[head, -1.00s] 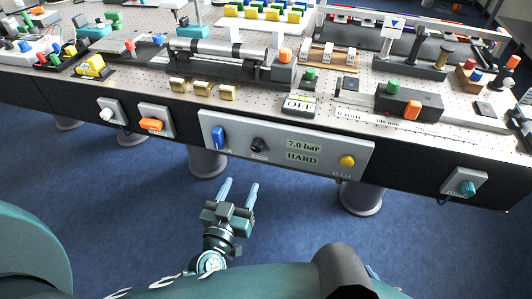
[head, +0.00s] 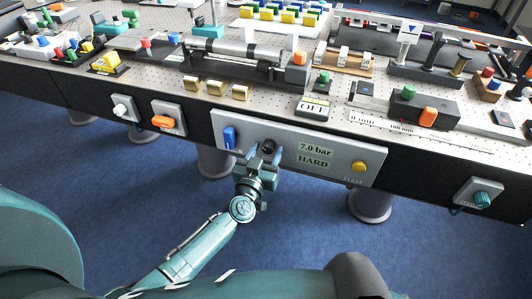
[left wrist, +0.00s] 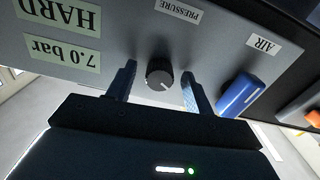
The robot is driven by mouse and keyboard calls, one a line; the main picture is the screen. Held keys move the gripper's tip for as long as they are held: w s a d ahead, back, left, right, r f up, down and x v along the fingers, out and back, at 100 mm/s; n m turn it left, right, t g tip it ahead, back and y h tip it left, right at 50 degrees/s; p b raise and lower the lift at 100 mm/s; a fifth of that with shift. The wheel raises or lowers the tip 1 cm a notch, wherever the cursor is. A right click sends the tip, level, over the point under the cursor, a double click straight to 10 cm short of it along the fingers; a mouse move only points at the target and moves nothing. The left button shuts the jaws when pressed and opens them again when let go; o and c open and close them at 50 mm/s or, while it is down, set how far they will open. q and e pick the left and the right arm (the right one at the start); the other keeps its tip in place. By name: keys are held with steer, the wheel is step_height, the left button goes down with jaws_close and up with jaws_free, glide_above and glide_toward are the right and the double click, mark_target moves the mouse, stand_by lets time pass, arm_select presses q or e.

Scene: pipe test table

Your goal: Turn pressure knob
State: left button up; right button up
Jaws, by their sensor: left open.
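The black pressure knob (left wrist: 159,74) is on the grey front panel (head: 372,180), below the label PRESSURE in the left wrist view. In the head view the knob (head: 268,146) is partly hidden by my gripper. My left gripper (head: 265,156) is open at the panel. In the left wrist view its two fingers (left wrist: 158,85) stand on either side of the knob, with a visible gap on each side. The panel display (head: 314,156) reads 7.0 bar and HARD. My right gripper is not in view.
A blue AIR handle (left wrist: 238,95) sits close beside one finger; it also shows in the head view (head: 230,138). A yellow button (head: 359,166) is at the panel's right end.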

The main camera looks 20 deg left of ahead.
arm_select(q)
steer(key=shift+c, duration=0.4)
steer(key=c, duration=0.9)
steer(key=shift+n, duration=0.3)
steer(key=n, duration=0.3)
steer(key=shift+n, duration=2.5)
steer(key=o, duration=1)
